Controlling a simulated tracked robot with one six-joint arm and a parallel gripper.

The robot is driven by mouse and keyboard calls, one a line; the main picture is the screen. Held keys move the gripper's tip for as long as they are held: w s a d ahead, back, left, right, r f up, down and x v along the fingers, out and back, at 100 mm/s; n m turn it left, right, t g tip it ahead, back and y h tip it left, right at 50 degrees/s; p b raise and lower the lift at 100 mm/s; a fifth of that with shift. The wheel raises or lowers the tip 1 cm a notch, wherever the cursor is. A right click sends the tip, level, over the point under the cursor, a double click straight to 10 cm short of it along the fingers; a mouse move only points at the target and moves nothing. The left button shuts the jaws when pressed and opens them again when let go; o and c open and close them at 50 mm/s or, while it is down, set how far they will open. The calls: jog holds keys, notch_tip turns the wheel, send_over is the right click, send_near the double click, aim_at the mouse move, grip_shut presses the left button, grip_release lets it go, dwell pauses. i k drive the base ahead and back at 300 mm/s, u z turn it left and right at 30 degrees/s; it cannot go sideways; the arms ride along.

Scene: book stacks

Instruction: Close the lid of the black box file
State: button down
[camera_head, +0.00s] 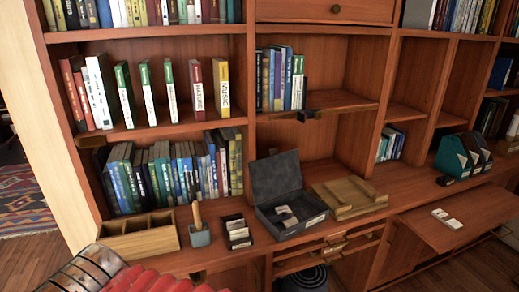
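The black box file (294,226) stands on the wooden counter in the middle of the head view. Its lid (276,175) is open, standing up at the back and leaning slightly. Pale papers or cards (286,216) lie inside the box, and a light label shows on its front. I cannot make out my gripper in this view, so its place relative to the lid is not shown.
A wooden tray (347,212) stands close to the box's right. A small card holder (237,231), a grey cup (200,235) and a divided wooden box (140,250) stand to its left. Books (170,172) stand behind. A red ribbed thing (150,281) fills the lower left.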

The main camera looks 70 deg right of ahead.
aim_at(277, 174)
jog(key=u, duration=1.4)
jog(key=k, duration=2.45)
jog(key=z, duration=0.7)
